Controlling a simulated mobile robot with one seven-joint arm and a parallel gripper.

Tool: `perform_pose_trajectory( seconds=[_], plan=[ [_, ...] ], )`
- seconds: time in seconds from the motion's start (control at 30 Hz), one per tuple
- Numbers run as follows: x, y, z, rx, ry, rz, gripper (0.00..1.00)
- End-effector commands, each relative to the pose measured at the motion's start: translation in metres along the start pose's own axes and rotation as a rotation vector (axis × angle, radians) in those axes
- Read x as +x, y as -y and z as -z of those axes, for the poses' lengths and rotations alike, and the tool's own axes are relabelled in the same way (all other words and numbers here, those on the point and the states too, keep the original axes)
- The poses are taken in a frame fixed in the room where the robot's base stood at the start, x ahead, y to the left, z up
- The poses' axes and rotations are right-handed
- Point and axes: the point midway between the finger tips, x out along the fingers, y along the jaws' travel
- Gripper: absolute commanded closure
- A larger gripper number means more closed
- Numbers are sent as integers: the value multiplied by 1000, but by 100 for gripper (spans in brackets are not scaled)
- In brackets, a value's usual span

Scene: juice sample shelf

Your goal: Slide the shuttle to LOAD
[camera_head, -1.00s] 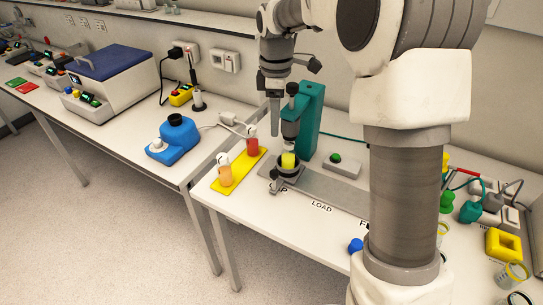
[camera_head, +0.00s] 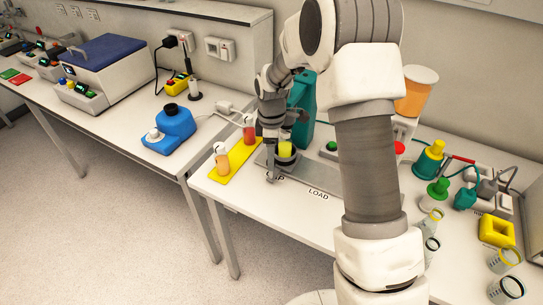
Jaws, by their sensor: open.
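The shuttle (camera_head: 287,163) is a dark round holder with a yellow piece (camera_head: 285,149) in it. It is at the left end of the grey track (camera_head: 325,183), by the partly covered label ending in "P". The LOAD label (camera_head: 318,195) is on the table edge of the track, to the right of the shuttle. My gripper (camera_head: 273,177) is open and low at the left of the shuttle, with a finger down close to the track. I cannot tell whether it touches the shuttle.
A teal press (camera_head: 303,95) stands behind the shuttle. A yellow rack (camera_head: 234,160) with red and orange bottles is close on the left. My arm covers the track's right part. Beakers and a yellow block (camera_head: 496,233) are at the right.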

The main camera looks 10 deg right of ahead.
Motion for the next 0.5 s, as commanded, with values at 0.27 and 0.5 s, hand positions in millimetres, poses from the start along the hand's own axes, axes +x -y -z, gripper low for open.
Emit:
perform_pose_trajectory(
  seconds=[0.27,0.5],
  plan=[
    [9,0,0,0,0,0,36],
    [8,0,0,1,0,0,56]
  ],
)
